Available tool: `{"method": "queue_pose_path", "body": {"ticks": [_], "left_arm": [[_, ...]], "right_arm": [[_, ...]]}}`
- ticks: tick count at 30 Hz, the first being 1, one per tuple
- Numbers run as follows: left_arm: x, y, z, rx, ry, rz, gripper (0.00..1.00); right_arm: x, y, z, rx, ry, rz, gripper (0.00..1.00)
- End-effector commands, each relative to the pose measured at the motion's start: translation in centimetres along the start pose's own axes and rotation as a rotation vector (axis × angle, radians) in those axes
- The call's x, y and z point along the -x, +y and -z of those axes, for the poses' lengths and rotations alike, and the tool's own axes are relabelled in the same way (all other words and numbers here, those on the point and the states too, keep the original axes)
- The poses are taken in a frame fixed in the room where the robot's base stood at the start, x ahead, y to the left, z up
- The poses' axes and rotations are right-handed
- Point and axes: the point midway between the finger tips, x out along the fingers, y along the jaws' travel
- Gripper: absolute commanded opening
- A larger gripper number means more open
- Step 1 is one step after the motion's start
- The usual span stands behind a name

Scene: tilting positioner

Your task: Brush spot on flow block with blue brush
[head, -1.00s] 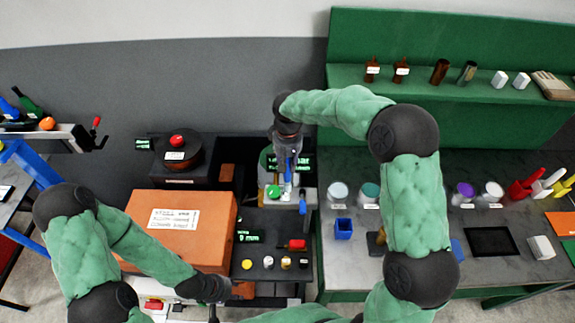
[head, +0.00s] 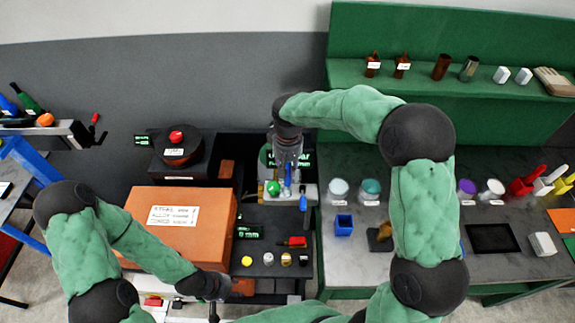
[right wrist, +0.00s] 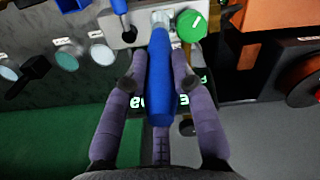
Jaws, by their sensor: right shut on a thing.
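The blue brush (right wrist: 161,75) is held in my right gripper (right wrist: 155,85), whose fingers lie along both sides of its handle in the right wrist view. The brush's far end reaches a pale metal block, likely the flow block (right wrist: 125,32), beside a green round knob (right wrist: 191,25); I cannot tell whether it touches. In the head view my right gripper (head: 287,165) is over this block (head: 283,196), with the brush (head: 287,178) pointing down. The spot is not visible. My left gripper (head: 213,312) is low at the bottom, and its fingers are barely seen.
An orange box (head: 180,225) stands left of the block. A dark unit with a red knob (head: 177,137) is behind it. Lidded jars (head: 338,188) and a blue cup (head: 343,228) stand on the bench at right. A green shelf (head: 450,92) holds several items.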

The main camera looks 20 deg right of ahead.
Motion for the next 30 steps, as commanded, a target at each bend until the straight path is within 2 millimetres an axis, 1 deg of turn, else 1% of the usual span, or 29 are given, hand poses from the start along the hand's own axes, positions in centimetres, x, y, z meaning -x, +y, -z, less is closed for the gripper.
{"method": "queue_pose_path", "body": {"ticks": [6, 10, 24, 30], "left_arm": [[-0.2, -0.1, 0.0, 0.000, 0.000, 0.000, 0.40], [-0.2, -0.1, 0.0, 0.000, 0.000, 0.000, 0.40], [0.2, 0.1, 0.0, 0.000, 0.000, 0.000, 0.40], [0.3, 0.1, 0.0, 0.000, 0.000, 0.000, 0.40]], "right_arm": [[-0.1, -0.3, -0.8, 0.001, -0.001, 0.000, 0.00], [-0.1, -0.3, -0.8, 0.001, -0.001, 0.000, 0.00], [0.1, 0.4, 0.8, 0.000, -0.001, 0.000, 0.00], [0.1, 0.5, 1.1, 0.000, -0.001, 0.000, 0.00]]}}
